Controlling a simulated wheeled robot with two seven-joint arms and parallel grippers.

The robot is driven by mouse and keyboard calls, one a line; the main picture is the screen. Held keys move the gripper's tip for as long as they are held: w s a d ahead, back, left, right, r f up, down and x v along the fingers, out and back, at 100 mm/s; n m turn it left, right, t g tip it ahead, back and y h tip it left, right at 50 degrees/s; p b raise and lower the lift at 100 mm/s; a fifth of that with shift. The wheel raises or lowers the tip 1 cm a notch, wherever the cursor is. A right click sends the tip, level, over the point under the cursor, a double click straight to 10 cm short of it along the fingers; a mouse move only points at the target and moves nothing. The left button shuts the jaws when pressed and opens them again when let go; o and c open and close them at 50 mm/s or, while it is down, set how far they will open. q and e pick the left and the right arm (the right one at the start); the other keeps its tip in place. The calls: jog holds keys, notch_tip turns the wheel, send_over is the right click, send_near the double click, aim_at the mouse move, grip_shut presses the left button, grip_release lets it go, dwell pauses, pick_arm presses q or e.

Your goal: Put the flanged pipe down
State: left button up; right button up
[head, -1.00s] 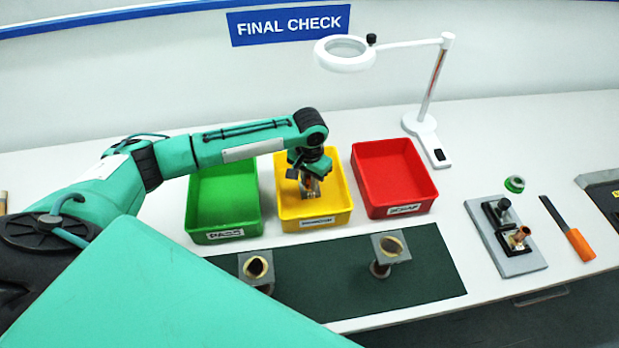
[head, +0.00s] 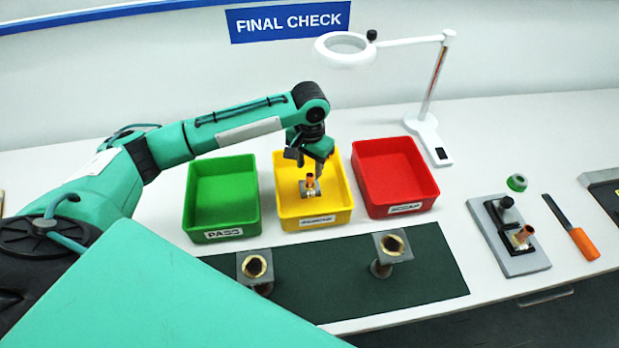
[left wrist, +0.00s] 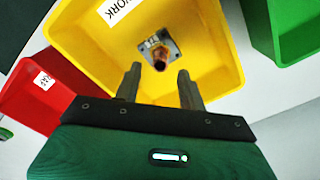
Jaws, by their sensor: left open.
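The flanged pipe (head: 310,186), a short copper tube on a square grey flange, stands in the yellow bin (head: 341,208), pipe end up. It also shows in the left wrist view (left wrist: 160,57), on the floor of the yellow bin (left wrist: 88,40). My left gripper (head: 314,162) is above the pipe and over the bin. In the left wrist view its two fingers (left wrist: 159,86) are apart with nothing between them, and the pipe is beyond the tips. My right gripper is not in view.
A green bin (head: 222,229) is left of the yellow one and a red bin (head: 432,188) is right. A white magnifier lamp (head: 423,125) stands behind. A fixture board (head: 515,262) and orange-handled tool (head: 583,244) lie right.

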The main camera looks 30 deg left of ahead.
aim_at(309, 181)
pick_arm(q)
notch_tip(309, 181, up, 6)
jog(key=b, duration=0.1)
dwell(0.6)
